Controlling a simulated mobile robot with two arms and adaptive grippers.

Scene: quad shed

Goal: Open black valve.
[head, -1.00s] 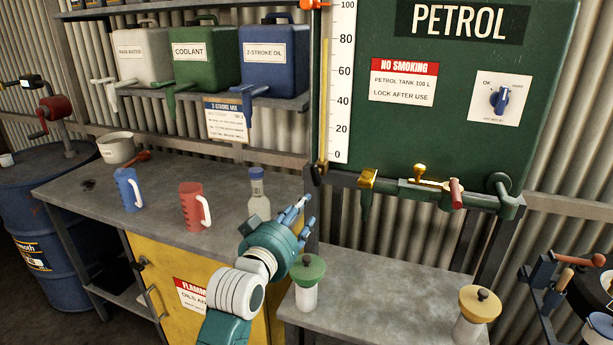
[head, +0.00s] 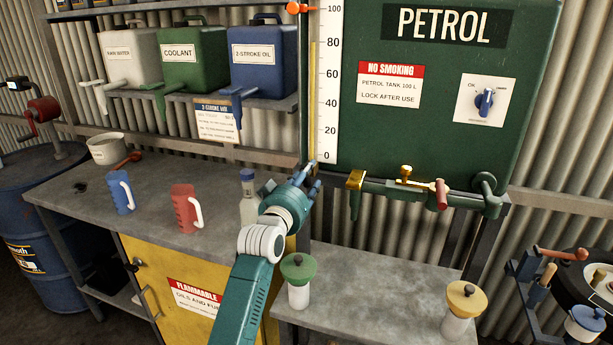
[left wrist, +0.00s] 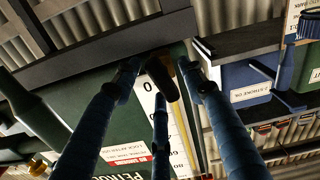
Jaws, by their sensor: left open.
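The black valve (head: 314,166) is a small dark handle at the foot of the petrol tank's (head: 435,135) level gauge (head: 328,100). My left gripper (head: 306,181) is open, with its blue fingertips up close to the valve from below and the left. In the left wrist view a dark handle (left wrist: 161,76), which looks like the black valve, lies between the spread fingers (left wrist: 162,85). I cannot tell whether any finger touches it. The fingers hide part of the valve in the head view. My right gripper is out of view.
A brass tap (head: 355,181) and a green pipe with a red handle (head: 442,194) lie right of the gripper. A clear bottle (head: 248,207) stands close behind my left wrist. A green-lidded jar (head: 298,283) stands on the low bench below.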

